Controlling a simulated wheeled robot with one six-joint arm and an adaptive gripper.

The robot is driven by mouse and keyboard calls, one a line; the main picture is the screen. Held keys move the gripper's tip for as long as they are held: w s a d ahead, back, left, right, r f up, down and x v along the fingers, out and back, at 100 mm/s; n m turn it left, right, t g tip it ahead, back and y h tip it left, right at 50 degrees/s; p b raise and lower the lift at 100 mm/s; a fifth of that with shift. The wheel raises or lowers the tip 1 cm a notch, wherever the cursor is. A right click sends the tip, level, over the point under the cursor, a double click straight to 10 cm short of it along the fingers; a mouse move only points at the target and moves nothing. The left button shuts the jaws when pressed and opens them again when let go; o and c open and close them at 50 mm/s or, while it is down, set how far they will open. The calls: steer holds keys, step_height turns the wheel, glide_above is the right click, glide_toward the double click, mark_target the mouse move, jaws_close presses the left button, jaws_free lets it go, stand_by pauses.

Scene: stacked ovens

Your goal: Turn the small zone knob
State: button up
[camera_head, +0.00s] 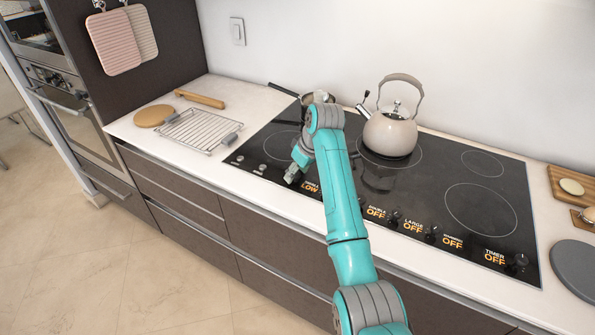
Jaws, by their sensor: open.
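The black glass cooktop (478,163) has a row of dark knobs with glowing labels along its front edge. One label reads LOW (309,188); its upper line is partly covered, so I cannot read its zone name. My gripper (291,178) is open and points down over the front left of the cooktop, just left of the LOW label. I cannot tell whether it touches a knob. My arm hides the part of the row right of LOW. Knobs beside DOUBLE OFF (393,217) and LARGE OFF (430,234) are visible, and the small zone knob cannot be picked out.
A kettle (389,134) stands on a rear burner, with a pan (318,98) behind my arm. A wire rack (199,131) and rolling pin (200,99) lie on the left counter. A timer knob (521,262) and grey round board (577,268) are at the right.

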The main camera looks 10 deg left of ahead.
steer(key=shift+c, duration=0.2)
jaws_close()
steer(key=n+g, duration=0.1)
steer(key=n, duration=0.1)
steer(key=n+g, duration=0.1)
steer(key=n, duration=0.2)
steer(key=shift+w+n+y, duration=0.15)
steer(key=shift+n+y, duration=0.15)
steer(key=shift+y, duration=0.1)
steer(key=n+g, duration=0.1)
steer(key=n, duration=0.2)
steer(key=n+g, duration=0.1)
steer(key=n, duration=0.2)
steer(key=shift+w+g, duration=0.1)
steer(key=shift+g, duration=0.2)
steer(key=shift+n+h, duration=0.3)
